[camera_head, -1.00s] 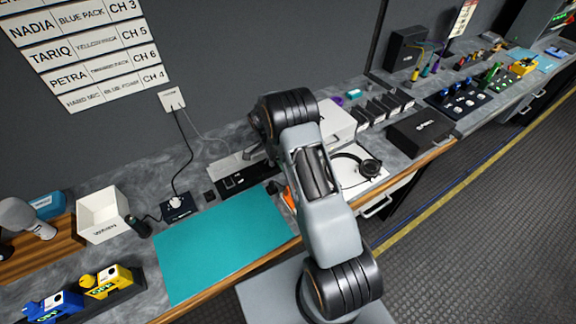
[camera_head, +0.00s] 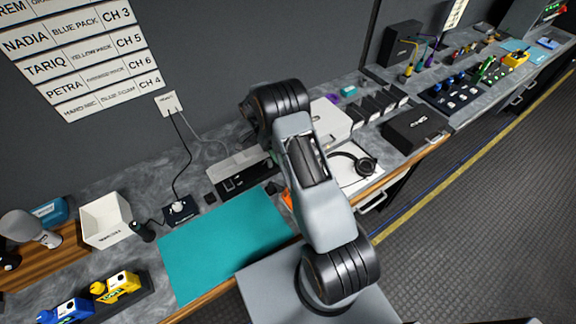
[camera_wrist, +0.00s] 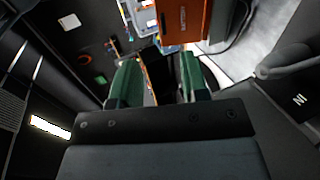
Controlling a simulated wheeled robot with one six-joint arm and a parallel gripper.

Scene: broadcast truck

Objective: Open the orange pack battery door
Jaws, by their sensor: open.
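The orange pack (camera_wrist: 182,18) shows at the top of the wrist view as an orange body with small lettering, beyond my fingertips and right of centre. In the head view only a small orange piece (camera_head: 288,197) shows beside my arm, at the right edge of the teal mat. My gripper (camera_wrist: 160,78) has two green-padded fingers standing apart, with a dark shape seen in the gap. The orange body looks clear of the fingers. I cannot make out the battery door. My arm hides the gripper in the head view.
The teal mat (camera_head: 225,243) is clear. A headset (camera_head: 362,164) lies right of my arm, and a black box (camera_head: 418,130) lies farther right. Blue (camera_head: 66,310) and yellow (camera_head: 116,285) packs stand in a dark holder at lower left. A white bin (camera_head: 105,221) stands behind them.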

